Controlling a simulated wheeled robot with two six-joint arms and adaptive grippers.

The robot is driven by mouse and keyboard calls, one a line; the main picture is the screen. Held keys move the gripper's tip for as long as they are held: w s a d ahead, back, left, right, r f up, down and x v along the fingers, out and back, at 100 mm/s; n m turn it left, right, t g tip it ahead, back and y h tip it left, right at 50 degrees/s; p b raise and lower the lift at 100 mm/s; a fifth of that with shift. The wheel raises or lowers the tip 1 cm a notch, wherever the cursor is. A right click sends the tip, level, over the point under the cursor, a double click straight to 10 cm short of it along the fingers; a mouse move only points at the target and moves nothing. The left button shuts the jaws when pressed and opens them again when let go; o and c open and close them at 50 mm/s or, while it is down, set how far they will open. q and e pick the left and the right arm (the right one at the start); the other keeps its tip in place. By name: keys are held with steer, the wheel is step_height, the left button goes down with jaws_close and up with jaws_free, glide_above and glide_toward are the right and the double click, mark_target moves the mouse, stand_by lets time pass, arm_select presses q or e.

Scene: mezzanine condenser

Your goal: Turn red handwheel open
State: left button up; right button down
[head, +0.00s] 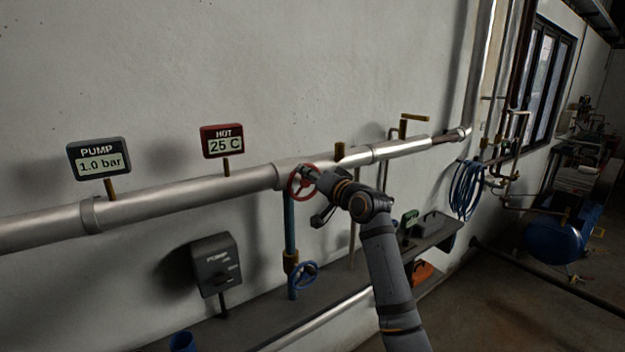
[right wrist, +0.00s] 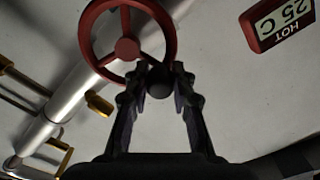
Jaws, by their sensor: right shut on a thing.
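The red handwheel (head: 301,182) is on the silver pipe on the wall, in the middle of the head view. In the right wrist view the red handwheel (right wrist: 166,22) fills the top, with its hub and spokes showing. My right gripper (right wrist: 160,78) is at the wheel's rim, its two fingers either side of a dark round knob on the rim and shut on it. In the head view my right gripper (head: 318,180) reaches the wheel from the right, and its fingertips are partly hidden. My left gripper is not in view.
A blue handwheel (head: 304,275) sits below on a blue vertical pipe. A PUMP display (head: 99,158) reads 1.0 bar; a HOT display (head: 222,141) reads 25 C. A dark PUMP switch box (head: 215,265) is lower left. A grey ledge (head: 255,322) runs under the pipe.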

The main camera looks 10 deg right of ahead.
steer(key=n+b, duration=0.1)
steer(key=a+f+n, duration=0.1)
steer(key=n, duration=0.1)
steer(key=n+b, duration=0.1)
steer(key=n, duration=0.1)
steer(key=shift+s+a+f+b, duration=0.2)
steer(key=shift+s+a+b, duration=0.1)
steer(key=shift+b, duration=0.05)
steer(key=shift+n, duration=0.3)
steer(key=c, duration=1.1)
jaws_free()
steer(key=shift+r, duration=0.1)
steer(key=v, duration=1.2)
